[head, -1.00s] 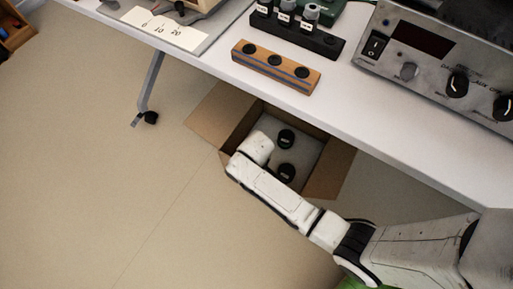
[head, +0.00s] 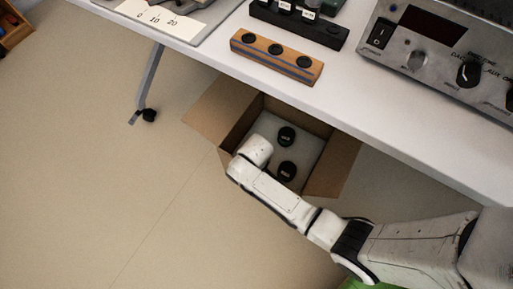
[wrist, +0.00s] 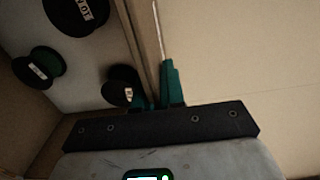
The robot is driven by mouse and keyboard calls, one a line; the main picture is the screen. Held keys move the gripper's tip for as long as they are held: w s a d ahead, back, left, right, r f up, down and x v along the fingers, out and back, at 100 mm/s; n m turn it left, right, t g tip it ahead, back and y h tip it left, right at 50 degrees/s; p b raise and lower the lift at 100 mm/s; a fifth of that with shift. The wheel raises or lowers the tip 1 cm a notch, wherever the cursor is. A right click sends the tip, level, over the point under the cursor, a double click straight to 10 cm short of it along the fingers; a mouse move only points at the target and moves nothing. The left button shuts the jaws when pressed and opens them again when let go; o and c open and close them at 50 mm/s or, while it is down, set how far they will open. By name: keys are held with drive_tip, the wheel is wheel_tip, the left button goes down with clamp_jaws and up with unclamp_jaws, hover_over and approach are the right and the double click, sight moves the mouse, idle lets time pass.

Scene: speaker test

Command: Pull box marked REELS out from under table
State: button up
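An open cardboard box (head: 240,122) sits on the floor, partly under the table (head: 400,135). Its flaps are spread and dark spools (head: 287,136) lie inside on a pale bottom. No REELS marking is readable. In the wrist view, the box's wall (wrist: 147,45) runs up between the teal fingers of my gripper (wrist: 158,82). They are shut on this wall, one finger inside and one outside. Several labelled spools (wrist: 38,68) show to the left of it. In the head view my arm hides the fingers and part of the box's near side.
A table leg with a caster (head: 149,115) stands left of the box. On the table are a wooden block with black knobs (head: 276,56) and a metal control unit (head: 415,50). The floor (head: 90,200) in front and left is clear.

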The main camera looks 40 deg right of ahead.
clamp_jaws()
idle(0.8)
drive_tip(key=shift+a, duration=0.1)
